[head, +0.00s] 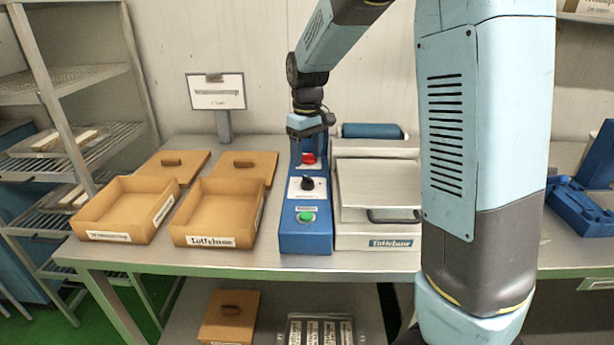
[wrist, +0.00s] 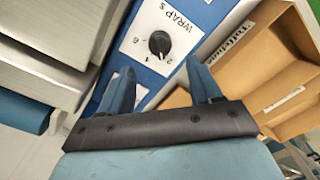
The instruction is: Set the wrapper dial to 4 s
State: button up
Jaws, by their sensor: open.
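The wrapper dial is a black knob (head: 307,183) on a white plate on top of the blue wrapper box (head: 292,240). In the wrist view the dial (wrist: 159,43) sits just beyond and between my fingertips, under the label "WRAP S". Some numbers around it are readable, including a 2 and a 6; its exact setting is too small to tell. My gripper (head: 310,131) is above the back part of the box. In the wrist view my gripper (wrist: 160,70) is open and empty, its fingers apart and not visibly touching the dial.
A green button (head: 306,216) lies in front of the dial and a red one (head: 309,158) behind it. Open brown boxes (head: 212,238) stand left. A metal-lidded machine (head: 380,185) stands close on the right. A sign (head: 216,92) stands at the back.

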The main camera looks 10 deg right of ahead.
aim_at(307, 177)
notch_tip(307, 177, down, 7)
jog(key=shift+f, duration=0.15)
jog(key=shift+c, duration=0.4)
jog(key=c, duration=1)
jog(key=shift+o, duration=0.2)
jog(key=m, duration=0.4)
jog(key=shift+m, duration=0.3)
jog(key=shift+d+m, duration=0.1)
jog(key=shift+m, duration=2)
